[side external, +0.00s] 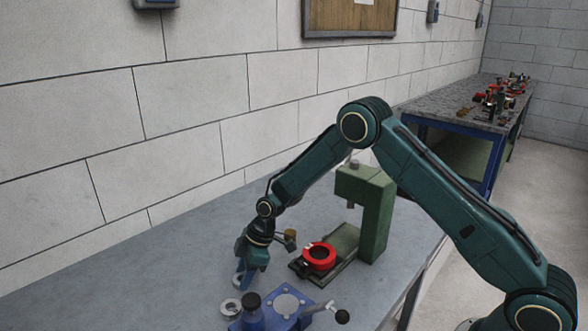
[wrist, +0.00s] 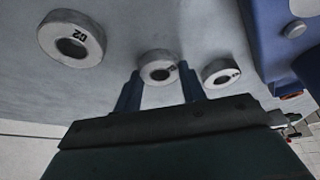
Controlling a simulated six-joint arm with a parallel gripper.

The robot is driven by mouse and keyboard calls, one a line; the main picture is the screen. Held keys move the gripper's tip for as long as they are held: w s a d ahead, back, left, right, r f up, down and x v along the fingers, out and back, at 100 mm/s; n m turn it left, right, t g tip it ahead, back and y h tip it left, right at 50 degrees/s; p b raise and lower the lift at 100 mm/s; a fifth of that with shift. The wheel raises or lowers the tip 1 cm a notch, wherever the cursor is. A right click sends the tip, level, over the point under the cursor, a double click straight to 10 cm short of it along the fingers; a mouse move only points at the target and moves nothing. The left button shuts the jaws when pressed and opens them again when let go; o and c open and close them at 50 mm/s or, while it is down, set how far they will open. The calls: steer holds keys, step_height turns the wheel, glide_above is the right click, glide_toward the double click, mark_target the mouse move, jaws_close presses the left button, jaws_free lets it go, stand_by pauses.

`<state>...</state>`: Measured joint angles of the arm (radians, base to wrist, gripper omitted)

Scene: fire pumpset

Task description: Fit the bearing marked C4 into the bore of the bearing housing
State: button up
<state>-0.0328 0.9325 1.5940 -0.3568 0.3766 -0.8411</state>
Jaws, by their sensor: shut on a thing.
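My gripper (side external: 243,280) is low over the bench beside the blue fixture. In the wrist view its two fingers (wrist: 160,84) are shut on a grey ring-shaped bearing (wrist: 151,58); its dark mark is too small to read. A larger bearing (wrist: 50,37) lies to the left, with an upside-down mark that looks like D2. A smaller bearing (wrist: 211,68) lies to the right, its mark unreadable. A red ring-shaped part with a dark bore (side external: 319,248), which looks like the bearing housing, sits on the green press base, to the right of my gripper.
The green press (side external: 378,215) stands behind the red part. The bench at left is clear.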

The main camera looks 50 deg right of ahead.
steer(key=shift+r, duration=0.1)
step_height(320, 180, up, 20)
stand_by(0.9)
stand_by(0.6)
